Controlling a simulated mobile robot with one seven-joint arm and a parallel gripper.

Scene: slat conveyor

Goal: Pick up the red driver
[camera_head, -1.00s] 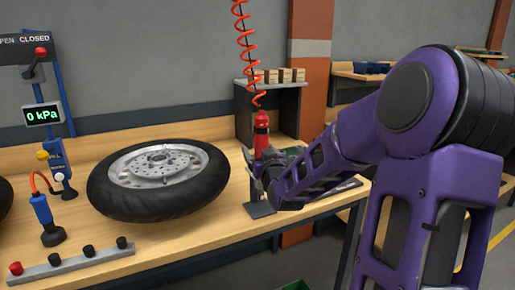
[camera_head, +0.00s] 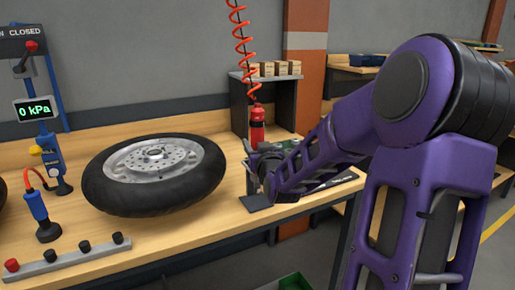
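The red driver (camera_head: 257,126) stands upright near the back right of the wooden workbench, at the lower end of a red coiled hose. Its lower part is hidden behind my gripper and wrist. My gripper (camera_head: 254,176) is at the end of the purple arm, just in front of and below the visible red body. The fingers are small and dark here, and I cannot tell whether they are open or shut, or whether they touch the driver.
A wheel with a black tire (camera_head: 154,176) lies on the bench left of my gripper. A 0 kPa gauge (camera_head: 35,111) and a blue inflator tool (camera_head: 40,215) stand further left. A dark shelf with small boxes (camera_head: 271,74) is behind. A green bin (camera_head: 294,282) is below.

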